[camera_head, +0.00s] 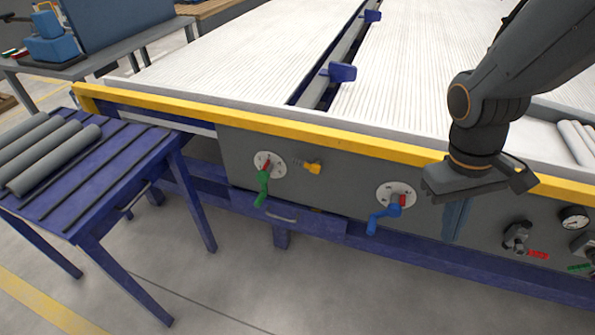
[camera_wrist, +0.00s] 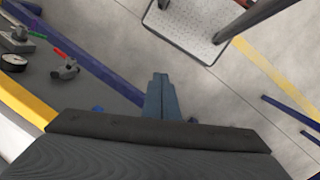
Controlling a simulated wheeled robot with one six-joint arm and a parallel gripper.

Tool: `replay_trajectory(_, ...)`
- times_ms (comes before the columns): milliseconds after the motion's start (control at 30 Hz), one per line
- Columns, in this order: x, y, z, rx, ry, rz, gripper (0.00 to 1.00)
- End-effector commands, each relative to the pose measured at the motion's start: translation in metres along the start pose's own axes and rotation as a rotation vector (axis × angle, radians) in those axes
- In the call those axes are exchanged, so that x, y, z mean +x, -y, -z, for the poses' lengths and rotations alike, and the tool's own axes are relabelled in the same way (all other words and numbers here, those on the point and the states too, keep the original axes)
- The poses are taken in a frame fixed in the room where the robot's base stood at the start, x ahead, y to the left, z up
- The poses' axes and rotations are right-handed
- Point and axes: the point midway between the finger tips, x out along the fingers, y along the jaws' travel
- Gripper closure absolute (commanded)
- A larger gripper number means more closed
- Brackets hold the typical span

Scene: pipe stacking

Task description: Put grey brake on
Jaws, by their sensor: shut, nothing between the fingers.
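A second grey fitting (camera_head: 583,243) sits at the right edge near a green label (camera_head: 580,267). I cannot read which one is marked as the brake. My gripper (camera_head: 454,232) points downward in front of the panel, between the blue handle and the grey handle. Its blue fingers (camera_wrist: 160,78) are shut and empty, apart from the grey handle.
A blue handle (camera_head: 384,213) and a green handle (camera_head: 263,187) are on the same panel, with a yellow knob (camera_head: 314,168) between them. A round gauge (camera_head: 573,217) is at the right. A yellow rail (camera_head: 300,128) edges the table. A blue rack (camera_head: 120,190) holds grey pipes (camera_head: 52,160).

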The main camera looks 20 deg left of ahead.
Motion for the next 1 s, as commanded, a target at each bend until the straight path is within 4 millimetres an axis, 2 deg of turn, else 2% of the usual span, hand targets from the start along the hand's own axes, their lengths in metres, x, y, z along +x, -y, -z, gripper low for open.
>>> replay_trajectory(33, 0.022, 0.005, 0.012, -0.138, 0.04, -0.061, 1.0)
replay_trajectory(100, 0.04, 0.006, 0.026, -0.329, 0.092, -0.162, 1.0)
replay_trajectory(167, 0.052, 0.006, 0.042, -0.489, 0.13, -0.255, 1.0)
replay_trajectory(267, 0.069, 0.012, 0.077, -0.752, 0.18, -0.423, 1.0)
replay_trajectory(367, 0.08, 0.028, 0.122, -1.006, 0.21, -0.61, 1.0)
replay_trajectory(433, 0.086, 0.047, 0.156, -1.176, 0.218, -0.75, 1.0)
replay_trajectory(567, 0.094, 0.106, 0.22, -1.475, 0.198, -1.029, 1.0)
replay_trajectory(600, 0.096, 0.128, 0.238, -1.556, 0.183, -1.115, 1.0)
replay_trajectory(667, 0.098, 0.164, 0.259, -1.666, 0.155, -1.237, 1.0)
replay_trajectory(700, 0.1, 0.188, 0.271, -1.73, 0.133, -1.314, 1.0)
replay_trajectory(800, 0.103, 0.242, 0.289, -1.854, 0.076, -1.472, 1.0)
replay_trajectory(900, 0.105, 0.281, 0.297, -1.931, 0.027, -1.582, 1.0)
replay_trajectory(1000, 0.105, 0.302, 0.3, -1.969, -0.003, -1.64, 1.0)
